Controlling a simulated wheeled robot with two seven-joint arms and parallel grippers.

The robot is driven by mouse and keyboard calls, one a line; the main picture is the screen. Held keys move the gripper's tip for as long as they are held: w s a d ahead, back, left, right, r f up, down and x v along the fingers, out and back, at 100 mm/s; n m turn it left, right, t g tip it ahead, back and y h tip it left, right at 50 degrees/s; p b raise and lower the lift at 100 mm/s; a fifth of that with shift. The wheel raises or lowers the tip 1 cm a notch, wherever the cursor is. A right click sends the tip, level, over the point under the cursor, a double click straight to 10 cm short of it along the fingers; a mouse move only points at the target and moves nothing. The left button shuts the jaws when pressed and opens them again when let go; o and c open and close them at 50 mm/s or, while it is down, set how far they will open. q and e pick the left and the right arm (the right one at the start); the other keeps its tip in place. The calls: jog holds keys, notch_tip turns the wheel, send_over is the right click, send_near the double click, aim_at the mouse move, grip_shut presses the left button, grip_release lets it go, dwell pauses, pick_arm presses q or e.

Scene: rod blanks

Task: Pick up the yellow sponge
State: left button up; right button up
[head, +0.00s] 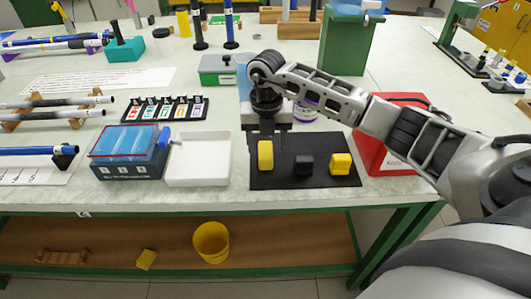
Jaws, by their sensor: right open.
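A yellow block with rounded ends (265,155), which looks like a sponge, is at the left end of a black mat (318,180) near the table's front edge. My right gripper (266,146) points down over it, with the jaws open and the fingers around or just behind its upper part. I cannot tell whether they touch it. A second yellow block (340,163), more angular, lies at the mat's right end. A black block (303,165) lies between the two. My left gripper is out of view.
A white tray (198,178) and a blue bin (122,170) stand left of the mat, a red box (378,160) right of it. A green-grey case (215,75) is behind. The lower shelf holds a yellow bucket (211,258) and a yellow block (146,259).

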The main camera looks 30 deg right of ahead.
jog(key=shift+a+f, duration=0.1)
jog(key=shift+f, duration=1.35)
jog(key=c, duration=1)
jog(key=shift+c, duration=0.3)
jog(key=shift+r, duration=0.2)
jog(key=shift+w+r, duration=0.1)
jog(key=shift+r, duration=0.55)
jog(key=a+r+b, duration=0.2)
jog(key=a+r, duration=0.9)
jog(key=a, duration=0.3)
jog(key=shift+r, duration=0.2)
